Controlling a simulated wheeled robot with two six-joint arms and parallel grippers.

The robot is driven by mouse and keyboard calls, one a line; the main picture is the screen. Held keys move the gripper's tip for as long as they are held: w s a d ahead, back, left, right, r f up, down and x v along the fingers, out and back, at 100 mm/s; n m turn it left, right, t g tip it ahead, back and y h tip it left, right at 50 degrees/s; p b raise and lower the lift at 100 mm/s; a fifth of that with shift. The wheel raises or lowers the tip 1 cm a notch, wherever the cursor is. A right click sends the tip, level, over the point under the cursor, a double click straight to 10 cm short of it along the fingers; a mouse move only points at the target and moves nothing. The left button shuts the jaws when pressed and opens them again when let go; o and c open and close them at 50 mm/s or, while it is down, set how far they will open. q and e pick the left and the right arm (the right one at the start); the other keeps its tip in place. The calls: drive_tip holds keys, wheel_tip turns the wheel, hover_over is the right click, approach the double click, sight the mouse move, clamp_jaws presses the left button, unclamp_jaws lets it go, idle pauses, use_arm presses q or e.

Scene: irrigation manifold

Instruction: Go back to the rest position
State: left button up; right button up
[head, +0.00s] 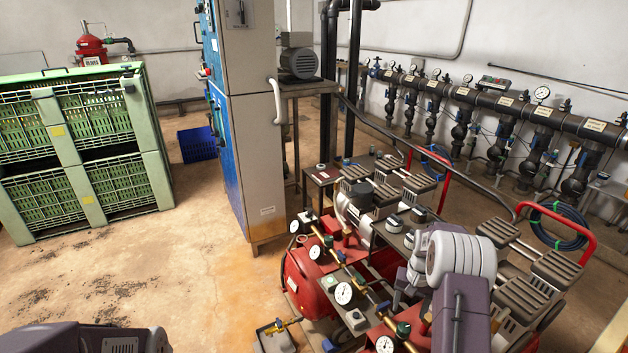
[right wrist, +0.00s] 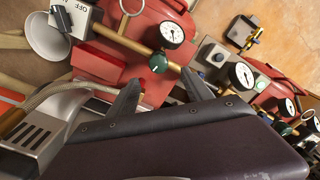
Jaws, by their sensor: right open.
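My right gripper (head: 402,288) is over the red compressor machinery at the lower right of the head view, partly hidden by my own wrist. In the right wrist view its two dark fingers (right wrist: 160,92) are spread apart, with nothing between them. Beyond them are a red tank (right wrist: 140,50), a brass pipe and a round pressure gauge (right wrist: 171,35). I cannot tell the exact distance from the fingers to these parts. A dark part of my own body shows at the lower left of the head view; my left gripper is not in view.
Red compressors (head: 312,280) with gauges and valves crowd the lower right. A tall blue and grey cabinet (head: 252,160) stands behind them. Green crates (head: 75,150) are stacked at the left, and a blue crate (head: 198,144) sits farther back. The floor (head: 150,260) between is clear.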

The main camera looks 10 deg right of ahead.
drive_tip(key=a+r+n+t, duration=0.2)
drive_tip(key=a+r+n, duration=0.1)
drive_tip(key=a+r, duration=0.9)
drive_tip(key=s+a+f+n+g, duration=0.15)
drive_tip(key=s+a, duration=0.25)
drive_tip(key=s, duration=0.5)
drive_tip(key=s+a+f+n+t, duration=0.1)
drive_tip(key=s+a+n, duration=0.1)
drive_tip(key=s+a, duration=0.45)
wheel_tip(320, 180, up, 13)
drive_tip(key=s+d+p, duration=0.1)
drive_tip(key=s+p, duration=0.1)
drive_tip(key=p, duration=1.2)
drive_tip(key=shift+d, duration=0.35)
drive_tip(key=shift+r, duration=0.1)
drive_tip(key=shift+s+d, duration=0.1)
